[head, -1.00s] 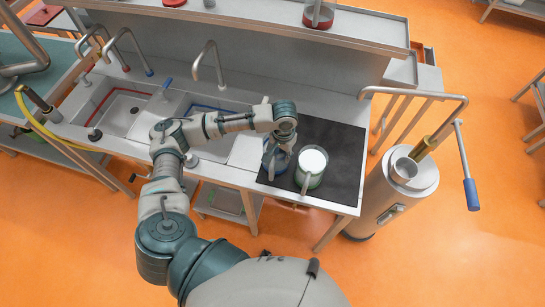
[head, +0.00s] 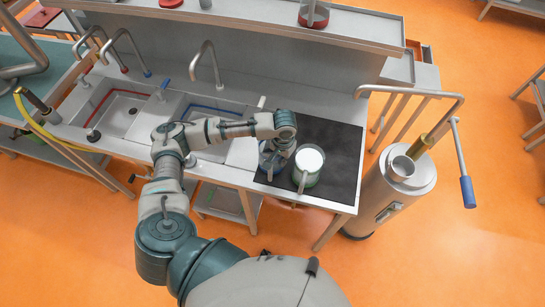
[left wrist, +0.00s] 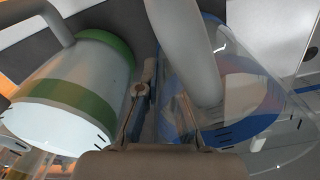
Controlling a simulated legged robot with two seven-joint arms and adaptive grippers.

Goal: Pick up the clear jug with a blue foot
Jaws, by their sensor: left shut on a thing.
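The clear jug with a blue foot (left wrist: 262,105) fills the right half of the left wrist view, its blue band and clear wall showing. In the head view my left gripper (head: 271,166) is at this jug on the dark mat and hides most of it. In the left wrist view the fingers (left wrist: 163,110) are around the jug's thick grey handle (left wrist: 186,50), and the gripper is shut on it. I cannot tell whether the foot touches the mat. My right gripper is out of view.
A jug with green bands and white contents (head: 309,160) stands close on the right of my gripper; it also shows in the left wrist view (left wrist: 70,85). The dark mat (head: 337,160) is bare right of it. Sinks (head: 125,108) lie left. A steel cylinder (head: 392,195) stands right.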

